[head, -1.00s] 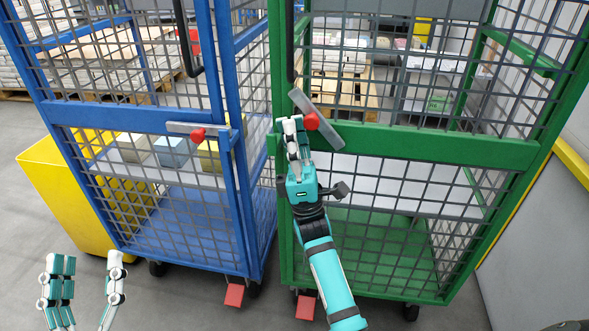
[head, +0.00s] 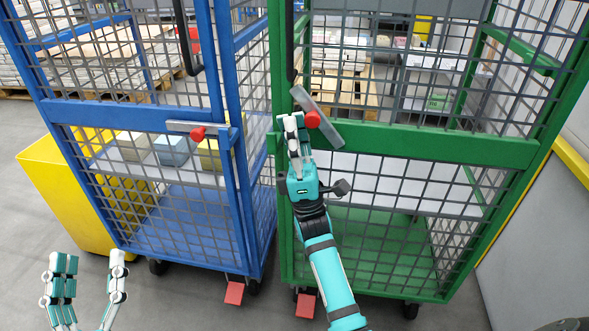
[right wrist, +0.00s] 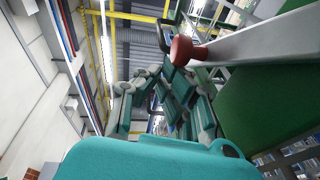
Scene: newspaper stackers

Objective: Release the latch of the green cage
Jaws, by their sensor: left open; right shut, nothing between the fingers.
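The green cage (head: 430,146) stands at the right in the head view. Its latch is a grey bar (head: 325,128) with a red knob (head: 312,119), tilted down to the right across the green crossbar. My right gripper (head: 294,120) is shut and empty, just left of the red knob. In the right wrist view the red knob (right wrist: 186,50) and the grey bar (right wrist: 265,42) are beside the closed fingers (right wrist: 178,80). I cannot tell whether the fingers touch the latch. My left gripper (head: 88,262) is open and empty at the lower left, away from both cages.
A blue cage (head: 130,116) stands close at the left, with its own latch bar (head: 178,127) level and red knob (head: 197,133). A yellow bin (head: 55,195) is left of it. Red pedals (head: 234,293) sit at the cage bottoms. Grey floor is free in front.

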